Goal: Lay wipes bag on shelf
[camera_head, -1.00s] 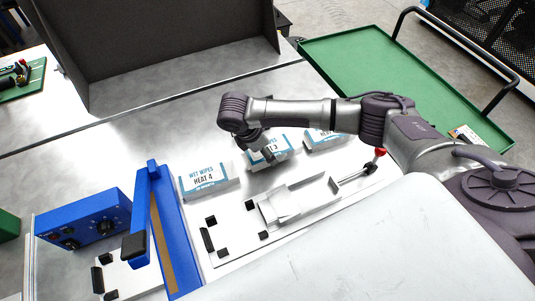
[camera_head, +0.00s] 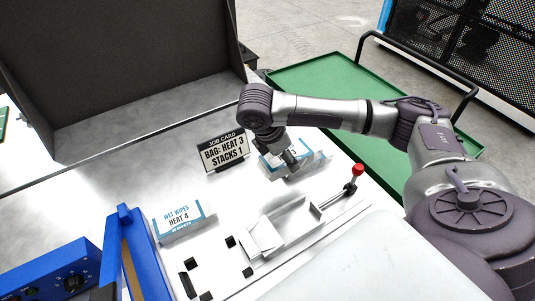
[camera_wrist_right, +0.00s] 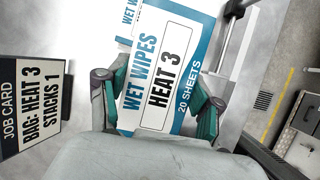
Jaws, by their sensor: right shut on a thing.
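My right gripper (camera_head: 290,160) is shut on a white and blue wipes bag marked HEAT 3 (camera_head: 270,163). In the right wrist view the bag (camera_wrist_right: 165,75) sits between the two green-padded fingers (camera_wrist_right: 158,98), its label facing the camera. Another wipes bag (camera_wrist_right: 125,42) shows partly behind it there; in the head view it is mostly covered. A HEAT 4 bag (camera_head: 180,218) stands on the bench at left. I cannot tell which surface is the shelf. My left gripper is out of view.
A job card (camera_head: 223,151) reading BAG: HEAT 3, STACKS 1 stands left of my gripper. A white fixture with a red-knobbed lever (camera_head: 357,171) lies in front. A blue device (camera_head: 55,275) is at left. A dark bay (camera_head: 120,70) and an empty green tray (camera_head: 320,82) lie behind.

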